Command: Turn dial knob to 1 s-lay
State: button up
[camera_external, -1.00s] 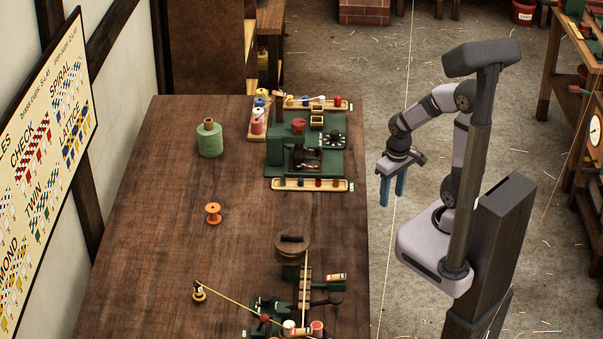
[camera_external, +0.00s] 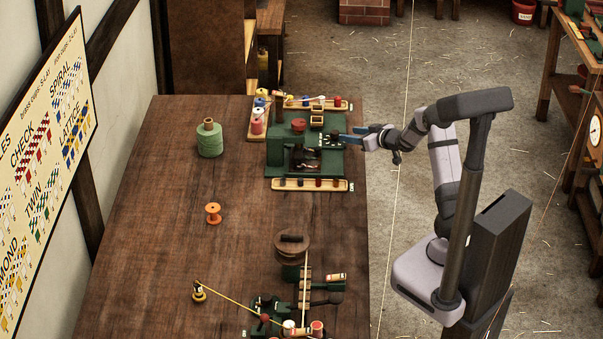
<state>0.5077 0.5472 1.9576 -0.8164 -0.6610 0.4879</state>
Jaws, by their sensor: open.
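The green machine (camera_external: 279,153) stands at the far right of the wooden table. A small dark dial knob (camera_external: 333,137) with pale marks around it sits on the right part of the machine's top. The marks are too small to read, so I cannot tell its setting.
Trays of bobbins (camera_external: 318,185) lie in front of and behind the machine. A green thread spool (camera_external: 209,143) and an orange spool (camera_external: 213,213) stand to the left. A second machine (camera_external: 270,305) is near the front. The table's middle-left is clear.

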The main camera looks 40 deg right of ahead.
aim_at(335, 134)
jog(key=shift+p+x, duration=0.3)
jog(key=shift+x, duration=3.35)
jog(key=shift+r, duration=0.1)
jog(key=shift+c, duration=0.3)
jog(key=c, duration=1)
